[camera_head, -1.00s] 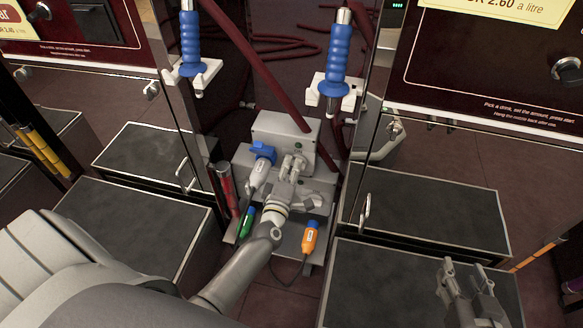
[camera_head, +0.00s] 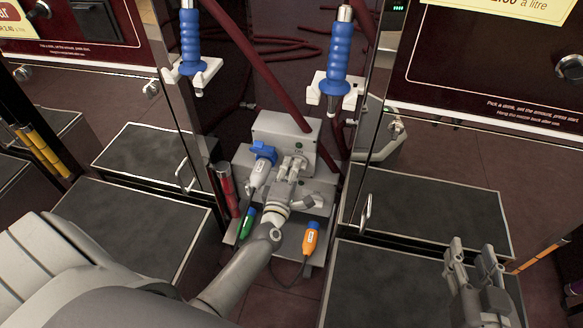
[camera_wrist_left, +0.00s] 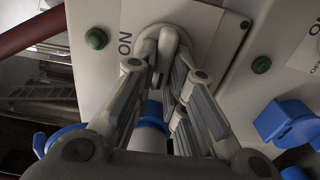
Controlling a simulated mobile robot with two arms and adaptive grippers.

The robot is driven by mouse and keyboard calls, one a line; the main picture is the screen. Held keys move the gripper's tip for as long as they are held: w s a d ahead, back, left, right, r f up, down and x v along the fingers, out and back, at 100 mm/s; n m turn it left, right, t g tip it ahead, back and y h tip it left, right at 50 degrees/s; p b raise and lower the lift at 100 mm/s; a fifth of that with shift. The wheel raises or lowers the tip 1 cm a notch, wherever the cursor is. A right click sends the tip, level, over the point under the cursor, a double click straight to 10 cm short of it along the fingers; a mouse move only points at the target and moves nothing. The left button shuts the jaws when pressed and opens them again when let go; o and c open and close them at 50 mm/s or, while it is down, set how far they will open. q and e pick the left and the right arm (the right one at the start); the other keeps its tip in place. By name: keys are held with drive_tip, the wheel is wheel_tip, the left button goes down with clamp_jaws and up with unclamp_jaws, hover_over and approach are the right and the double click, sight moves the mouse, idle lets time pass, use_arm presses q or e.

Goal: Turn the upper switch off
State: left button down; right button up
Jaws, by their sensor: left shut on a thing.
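The upper switch is a grey lever (camera_wrist_left: 168,42) on the upper grey box (camera_head: 270,127), beside a label reading ON and a green lamp (camera_head: 299,146). My left gripper (camera_head: 296,166) reaches up to the front of this box. In the left wrist view its fingers (camera_wrist_left: 163,70) are shut on the lever, one finger on each side. The gripper hides part of the lower grey box (camera_head: 243,160) in the head view. My right gripper (camera_head: 472,250) is open and empty at the lower right, far from the boxes.
A blue-and-white plug (camera_head: 262,165) sits close left of my left gripper. A green-and-blue connector (camera_head: 246,222) and an orange-and-blue one (camera_head: 310,238) stand below. Blue pump nozzles (camera_head: 190,43) and (camera_head: 338,55) hang above, with dark red hoses. Black-topped plinths (camera_head: 440,212) flank the gap.

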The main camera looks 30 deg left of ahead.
use_arm(q)
drive_tip(key=c, duration=1.5)
unclamp_jaws()
drive_tip(key=shift+s, duration=0.1)
drive_tip(key=v, duration=1.2)
